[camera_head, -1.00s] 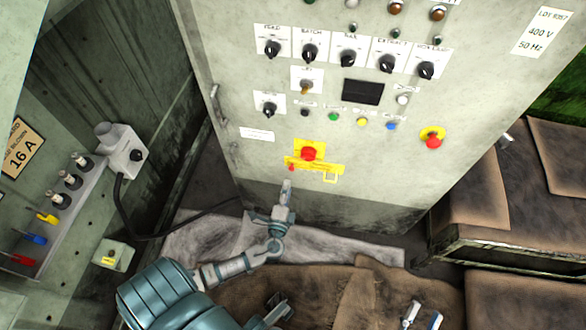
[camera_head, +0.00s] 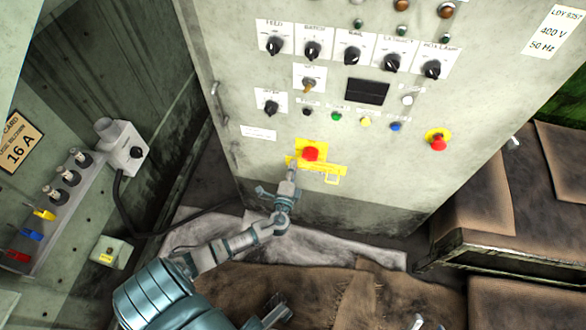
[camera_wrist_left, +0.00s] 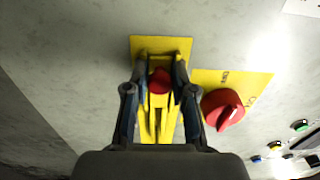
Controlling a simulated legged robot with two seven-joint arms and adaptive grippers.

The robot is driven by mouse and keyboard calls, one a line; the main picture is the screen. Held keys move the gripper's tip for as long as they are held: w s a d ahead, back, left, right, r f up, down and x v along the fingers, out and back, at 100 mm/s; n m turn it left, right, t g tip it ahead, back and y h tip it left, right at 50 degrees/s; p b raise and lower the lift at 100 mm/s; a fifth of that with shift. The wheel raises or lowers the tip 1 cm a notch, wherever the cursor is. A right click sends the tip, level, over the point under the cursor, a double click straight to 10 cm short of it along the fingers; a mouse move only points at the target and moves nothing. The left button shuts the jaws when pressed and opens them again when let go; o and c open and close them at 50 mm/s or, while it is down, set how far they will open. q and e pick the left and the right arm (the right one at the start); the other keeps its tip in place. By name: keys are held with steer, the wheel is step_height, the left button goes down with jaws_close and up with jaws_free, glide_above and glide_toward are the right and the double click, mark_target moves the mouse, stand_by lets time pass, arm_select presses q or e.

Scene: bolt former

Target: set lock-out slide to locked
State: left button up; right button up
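The lock-out slide is a yellow strip (camera_head: 322,169) on the cabinet front, below a red rotary switch (camera_head: 311,153) on a yellow plate. In the left wrist view the slide's small red knob (camera_wrist_left: 160,82) sits near the upper end of the yellow slide (camera_wrist_left: 155,122), with the red switch (camera_wrist_left: 222,108) to its right. My left gripper (camera_head: 291,168) is at the strip's left end and hides the knob in the head view. Its fingers (camera_wrist_left: 160,75) stand close on both sides of the knob; contact is unclear.
Selector knobs (camera_head: 353,55) and coloured buttons (camera_head: 366,122) are above the slide. A red emergency button (camera_head: 438,141) is to the right. A grey socket box (camera_head: 125,150) with a cable is on the left wall.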

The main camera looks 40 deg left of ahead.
arm_select(q)
steer(key=shift+d+f, duration=0.15)
jaws_close()
steer(key=w+d, duration=0.1)
steer(key=d, duration=0.2)
steer(key=shift+w+f+b, duration=0.15)
steer(key=shift+w+b, duration=0.2)
steer(key=shift+w, duration=0.05)
steer(key=shift+d, duration=0.1)
arm_select(e)
steer(key=shift+s+d+r+t, duration=0.1)
steer(key=shift+s+r+t, duration=0.5)
steer(key=shift+s, duration=0.1)
arm_select(q)
steer(key=o, duration=0.9)
jaws_free()
steer(key=shift+c, duration=0.2)
steer(key=shift+w, duration=0.1)
arm_select(e)
steer(key=shift+w+f, duration=0.15)
steer(key=shift+w, duration=0.05)
steer(key=shift+d, duration=0.1)
arm_select(q)
steer(key=shift+d, duration=0.1)
glide_toward(305, 166)
steer(key=v, duration=0.4)
steer(key=shift+f, duration=0.2)
arm_select(e)
steer(key=shift+s, duration=0.15)
